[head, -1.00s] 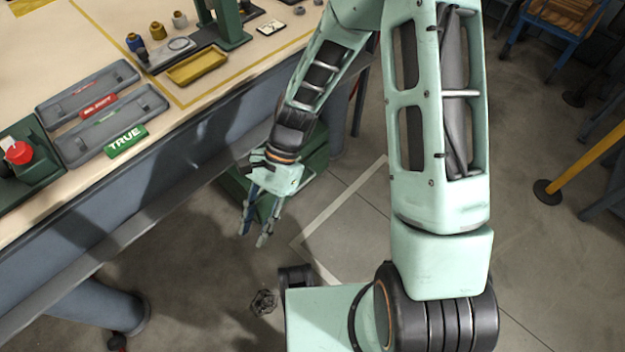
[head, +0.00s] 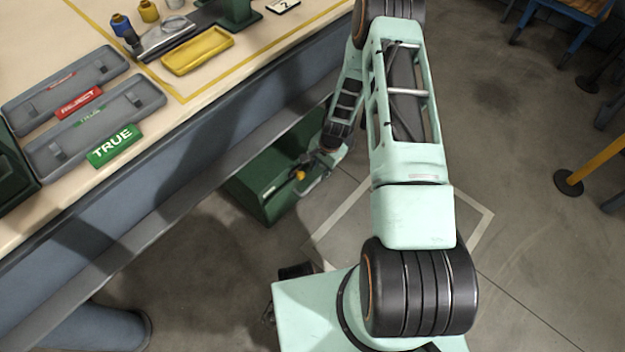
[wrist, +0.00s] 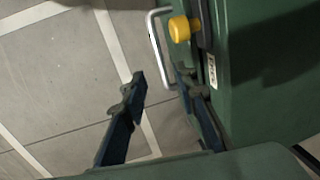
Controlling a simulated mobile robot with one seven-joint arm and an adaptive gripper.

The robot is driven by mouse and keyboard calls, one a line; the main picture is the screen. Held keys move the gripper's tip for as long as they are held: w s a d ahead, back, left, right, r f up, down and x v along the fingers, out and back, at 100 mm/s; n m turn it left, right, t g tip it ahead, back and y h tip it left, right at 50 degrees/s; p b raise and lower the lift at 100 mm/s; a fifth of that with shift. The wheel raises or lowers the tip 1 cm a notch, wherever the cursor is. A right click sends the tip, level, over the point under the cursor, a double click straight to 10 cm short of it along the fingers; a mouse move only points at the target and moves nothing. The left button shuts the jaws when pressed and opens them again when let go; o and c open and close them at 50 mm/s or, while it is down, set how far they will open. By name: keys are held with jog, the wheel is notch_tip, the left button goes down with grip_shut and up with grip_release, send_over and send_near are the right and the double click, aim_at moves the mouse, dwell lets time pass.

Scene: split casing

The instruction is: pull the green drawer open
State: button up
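The green drawer unit (head: 262,190) stands on the floor under the bench edge. In the wrist view its green front (wrist: 222,110) fills the right side. A pale metal bar handle (wrist: 154,45) stands out from this front, with a yellow knob (wrist: 180,28) beside it. My gripper (wrist: 160,78) is open, its two dark blue fingers apart. The lower end of the handle appears between the fingertips, the right finger close to the green front. Contact cannot be told. In the head view my gripper (head: 314,160) is small and partly hidden beside the handle.
The workbench (head: 225,105) overhangs the unit on the left, carrying grey trays, a yellow tray (head: 197,54) and a green TRUE label (head: 114,145). A yellow barrier post (head: 600,155) stands farther right.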

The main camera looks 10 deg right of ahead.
aim_at(315, 182)
jog(key=f+b, duration=0.1)
jog(key=f, duration=0.2)
jog(key=f+b, duration=0.1)
jog(key=f, duration=0.1)
jog(key=w+a+f+b, duration=0.1)
jog(key=f, duration=0.2)
jog(key=shift+w+f, duration=0.1)
jog(key=shift+f, duration=0.25)
jog(key=shift+c, duration=0.5)
grip_shut()
